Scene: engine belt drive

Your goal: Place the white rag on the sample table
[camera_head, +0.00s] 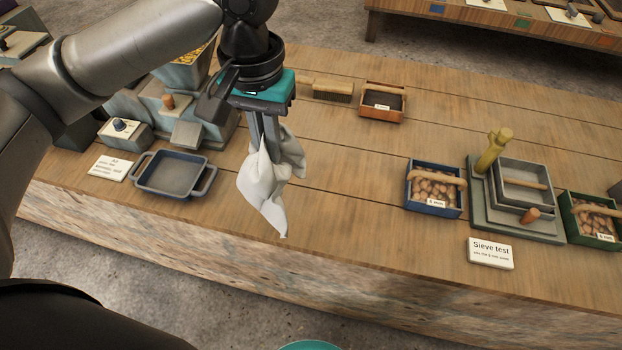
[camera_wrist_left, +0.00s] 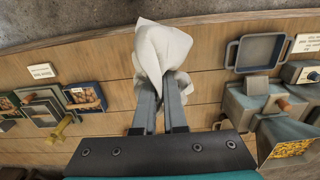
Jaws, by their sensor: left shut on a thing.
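The white rag (camera_head: 268,185) hangs crumpled from my left gripper (camera_head: 268,140), which is shut on it and points down. The rag hangs above the wooden table (camera_head: 345,190), toward its front edge; I cannot tell whether its lower tip touches the wood. In the left wrist view the rag (camera_wrist_left: 160,48) bunches around and beyond the fingertips of the left gripper (camera_wrist_left: 162,88), partly hiding them. The table's planks show behind it. My right gripper is not in view.
A grey tray (camera_head: 173,172) and a machine (camera_head: 185,75) stand at left. A brush (camera_head: 332,91) and an orange-brown box (camera_head: 383,101) lie behind. A blue box (camera_head: 433,188), a sieve stand (camera_head: 512,215) and a green box (camera_head: 592,220) stand at right. The table between tray and blue box is clear.

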